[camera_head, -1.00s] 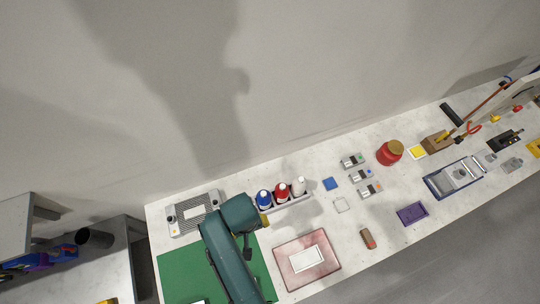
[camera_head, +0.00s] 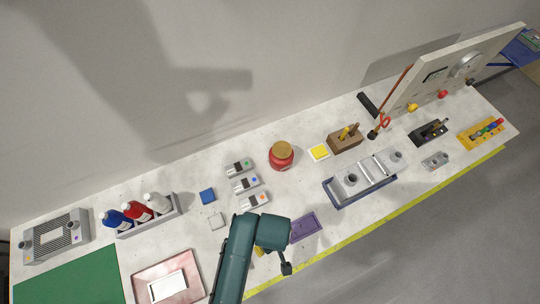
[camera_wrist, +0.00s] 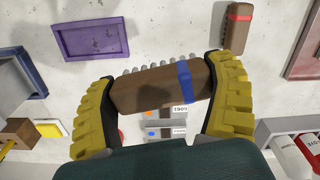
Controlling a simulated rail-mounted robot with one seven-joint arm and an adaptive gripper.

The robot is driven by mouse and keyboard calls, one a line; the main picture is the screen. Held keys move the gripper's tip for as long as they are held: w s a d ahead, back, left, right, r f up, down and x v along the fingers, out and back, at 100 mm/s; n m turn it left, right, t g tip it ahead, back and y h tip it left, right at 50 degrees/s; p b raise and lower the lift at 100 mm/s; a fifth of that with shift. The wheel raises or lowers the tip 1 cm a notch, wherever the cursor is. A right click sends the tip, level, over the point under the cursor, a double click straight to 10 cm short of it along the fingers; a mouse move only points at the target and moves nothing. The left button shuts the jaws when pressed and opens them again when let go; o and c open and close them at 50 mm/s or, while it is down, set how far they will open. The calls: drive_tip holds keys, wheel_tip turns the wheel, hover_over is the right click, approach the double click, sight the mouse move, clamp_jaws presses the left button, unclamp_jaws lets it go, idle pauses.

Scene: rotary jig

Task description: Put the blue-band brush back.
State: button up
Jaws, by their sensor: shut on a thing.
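In the wrist view the blue-band brush (camera_wrist: 160,88) is a brown block with a blue band near its right end and grey bristles along its upper edge. My gripper (camera_wrist: 160,92) is shut on it, a yellow finger at each end. In the head view my gripper (camera_head: 259,250) is mostly hidden by my arm, just left of the purple tray, and the brush is hidden. A second brown brush with a red band (camera_wrist: 236,28) lies on the table at the wrist view's upper right.
The purple tray (camera_wrist: 91,42) looks empty in the wrist view.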

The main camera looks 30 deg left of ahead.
drive_tip(key=s+f+n+b, duration=0.1)
drive_tip(key=f+n, duration=0.1)
drive_tip(key=f, duration=0.3)
drive_tip(key=s+a+f+n+b, duration=0.1)
drive_tip(key=f+n, duration=0.1)
drive_tip(key=f, duration=0.2)
drive_tip(key=s+f+n+b, duration=0.1)
drive_tip(key=f+n, duration=0.1)
drive_tip(key=f, duration=0.3)
drive_tip(key=shift+s+a+f+n+b, duration=0.2)
drive_tip(key=shift+s+f+n+b, duration=0.1)
drive_tip(key=shift+s+n+b, duration=0.1)
drive_tip(key=o, duration=0.8)
drive_tip(key=shift+o, duration=0.2)
